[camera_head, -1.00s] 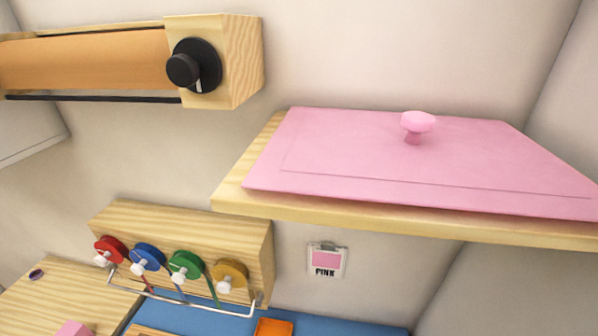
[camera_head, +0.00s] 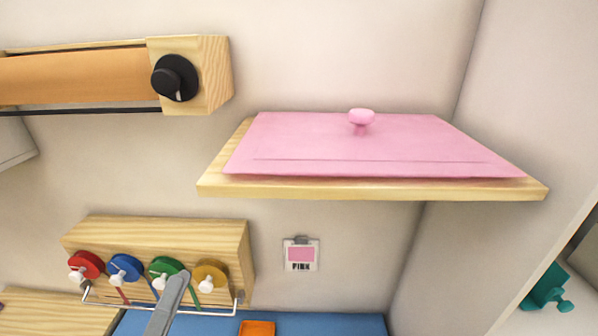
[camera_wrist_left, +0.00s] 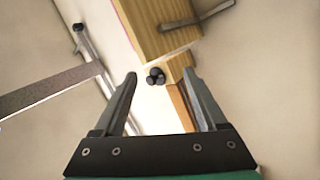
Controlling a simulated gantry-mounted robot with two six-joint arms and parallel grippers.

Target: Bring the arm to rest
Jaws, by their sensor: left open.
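In the head view a grey piece of my left gripper (camera_head: 170,303) reaches up from the bottom edge, in front of the wooden spool block. Most of that arm is hidden below the frame. In the left wrist view my left gripper (camera_wrist_left: 160,79) has its two fingers spread with nothing held between them. Small black round knobs (camera_wrist_left: 155,76) and a wooden block (camera_wrist_left: 160,30) show beyond the fingertips; I cannot tell how far away. My right gripper is in neither view.
A wooden shelf (camera_head: 375,191) bears a pink lid-like panel with a knob (camera_head: 361,118). A wooden block (camera_head: 155,240) holds several coloured spools above a metal rail. A roller with a black knob (camera_head: 175,77) is at upper left. A teal object (camera_head: 547,287) lies at lower right.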

